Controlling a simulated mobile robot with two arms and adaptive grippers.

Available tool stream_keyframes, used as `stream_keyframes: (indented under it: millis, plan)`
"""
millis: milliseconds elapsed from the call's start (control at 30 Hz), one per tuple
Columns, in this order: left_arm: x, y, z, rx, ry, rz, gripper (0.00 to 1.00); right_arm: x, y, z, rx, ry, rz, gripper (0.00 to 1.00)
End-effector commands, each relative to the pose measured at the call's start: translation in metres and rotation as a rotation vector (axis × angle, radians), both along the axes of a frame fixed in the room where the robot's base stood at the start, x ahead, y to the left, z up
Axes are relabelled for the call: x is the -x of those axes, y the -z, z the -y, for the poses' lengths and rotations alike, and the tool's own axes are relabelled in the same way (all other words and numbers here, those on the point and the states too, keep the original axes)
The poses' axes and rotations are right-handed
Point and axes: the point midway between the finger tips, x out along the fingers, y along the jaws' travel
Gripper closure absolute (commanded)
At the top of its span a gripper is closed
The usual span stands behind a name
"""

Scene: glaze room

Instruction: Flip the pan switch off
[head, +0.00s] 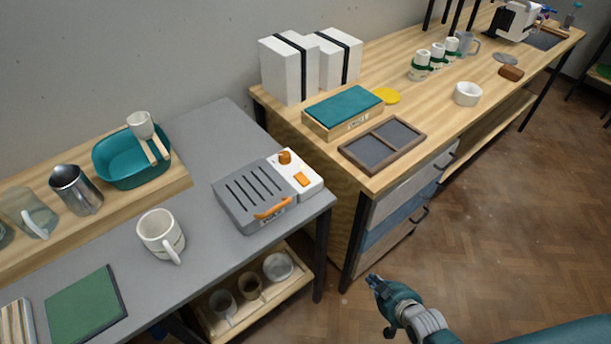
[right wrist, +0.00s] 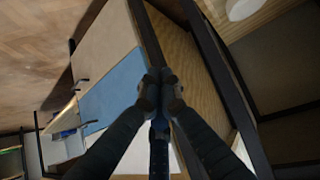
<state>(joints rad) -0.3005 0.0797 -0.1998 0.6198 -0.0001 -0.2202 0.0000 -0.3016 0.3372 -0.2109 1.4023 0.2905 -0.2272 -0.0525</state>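A grey slotted appliance (head: 253,195) with an orange front handle (head: 273,208) sits on the grey table. A white control panel (head: 304,167) is on its right side. The panel carries a round orange knob (head: 285,158) and an orange rectangular switch (head: 302,180); its on or off position is too small to tell. My right gripper (head: 376,283) is low over the floor, in front of the drawers and well apart from the appliance. In the right wrist view its fingertips (right wrist: 161,75) are together with nothing visible between them. My left gripper is out of view.
A white mug (head: 161,235) and a green book (head: 86,306) share the grey table (head: 207,141). A teal basin (head: 118,160) stands behind on a wooden riser. To the right is a wooden counter (head: 384,184) with a divided tray (head: 411,145) and drawers. Open floor lies right.

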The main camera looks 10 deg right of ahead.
Motion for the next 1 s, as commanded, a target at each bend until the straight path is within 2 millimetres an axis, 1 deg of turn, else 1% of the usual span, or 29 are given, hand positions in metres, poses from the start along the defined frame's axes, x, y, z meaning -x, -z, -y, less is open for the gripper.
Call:
stream_keyframes:
  millis: [33,67,100,167,200,267,300,367,400,500,600,700,800,1000]
  plan:
    - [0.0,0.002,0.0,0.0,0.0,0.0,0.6,-0.024,-0.037,-0.007,-0.018,-0.023,0.074,1.0]
    - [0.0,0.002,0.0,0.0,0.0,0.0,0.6,-0.036,-0.059,-0.012,-0.033,-0.035,0.114,1.0]
    - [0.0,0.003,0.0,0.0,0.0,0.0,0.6,-0.05,-0.088,-0.019,-0.05,-0.055,0.165,1.0]
    - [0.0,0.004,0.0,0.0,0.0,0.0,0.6,-0.066,-0.132,-0.033,-0.078,-0.087,0.241,1.0]
    - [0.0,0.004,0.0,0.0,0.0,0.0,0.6,-0.074,-0.162,-0.042,-0.097,-0.111,0.29,1.0]
    - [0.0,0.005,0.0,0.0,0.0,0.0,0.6,-0.082,-0.205,-0.057,-0.128,-0.147,0.357,1.0]
    - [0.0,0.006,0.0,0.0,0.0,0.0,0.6,-0.085,-0.232,-0.068,-0.149,-0.171,0.397,1.0]
    - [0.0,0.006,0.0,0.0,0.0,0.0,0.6,-0.085,-0.269,-0.083,-0.177,-0.208,0.451,1.0]
    - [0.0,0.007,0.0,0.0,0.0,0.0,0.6,-0.084,-0.291,-0.092,-0.193,-0.231,0.481,1.0]
    - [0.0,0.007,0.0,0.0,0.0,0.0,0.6,-0.078,-0.334,-0.11,-0.228,-0.279,0.542,1.0]
    - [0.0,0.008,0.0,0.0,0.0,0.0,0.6,-0.072,-0.361,-0.122,-0.251,-0.31,0.578,1.0]
    - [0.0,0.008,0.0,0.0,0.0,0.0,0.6,-0.069,-0.373,-0.128,-0.262,-0.325,0.595,1.0]
    - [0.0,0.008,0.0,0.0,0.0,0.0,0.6,-0.068,-0.377,-0.129,-0.265,-0.329,0.598,1.0]
    - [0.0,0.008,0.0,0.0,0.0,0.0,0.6,-0.068,-0.376,-0.129,-0.265,-0.327,0.598,1.0]
